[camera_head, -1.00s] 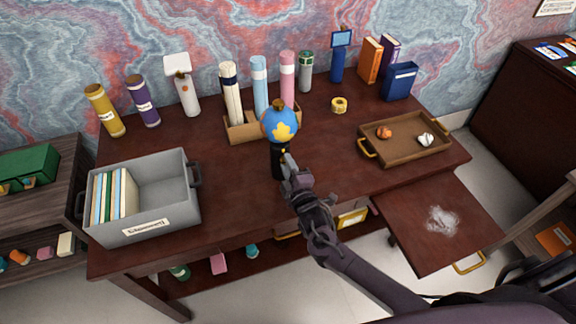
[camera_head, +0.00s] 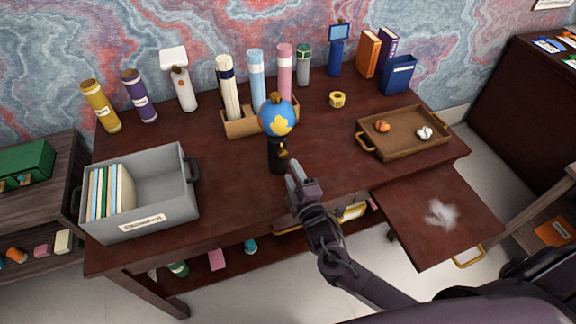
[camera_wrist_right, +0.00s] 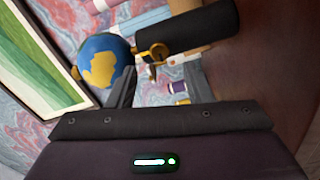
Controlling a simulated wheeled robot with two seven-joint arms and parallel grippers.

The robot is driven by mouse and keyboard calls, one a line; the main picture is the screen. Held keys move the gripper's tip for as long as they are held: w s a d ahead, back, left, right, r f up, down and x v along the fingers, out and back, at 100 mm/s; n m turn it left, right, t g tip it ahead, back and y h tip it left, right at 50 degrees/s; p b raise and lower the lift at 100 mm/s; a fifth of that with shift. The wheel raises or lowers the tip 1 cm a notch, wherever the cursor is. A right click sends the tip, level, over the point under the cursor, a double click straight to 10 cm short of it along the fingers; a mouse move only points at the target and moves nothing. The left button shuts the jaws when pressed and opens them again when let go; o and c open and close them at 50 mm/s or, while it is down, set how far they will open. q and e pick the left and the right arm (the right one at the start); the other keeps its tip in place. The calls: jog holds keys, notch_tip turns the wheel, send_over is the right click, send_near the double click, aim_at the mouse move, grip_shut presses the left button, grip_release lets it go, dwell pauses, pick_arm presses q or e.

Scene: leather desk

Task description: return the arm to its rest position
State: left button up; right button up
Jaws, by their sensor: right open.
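My right gripper (camera_head: 296,178) is open and empty over the front part of the desk, close in front of the globe stand. The globe (camera_head: 277,118) is blue with a yellow patch and sits upright on a black stand (camera_head: 276,158). In the right wrist view the globe (camera_wrist_right: 103,62) and its black stand (camera_wrist_right: 188,28) appear sideways, beyond a dark finger. A small gap seems to lie between gripper and stand. My right arm (camera_head: 345,270) reaches in from the lower right. My left gripper is not in view.
A grey bin (camera_head: 170,190) with folders stands at the left. A brown tray (camera_head: 392,150) with small items is at the right. A holder (camera_head: 240,127) with rolled tubes is behind the globe. A pull-out board (camera_head: 410,225) sticks out at the front right.

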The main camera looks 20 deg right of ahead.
jog(key=shift+s, duration=1.05)
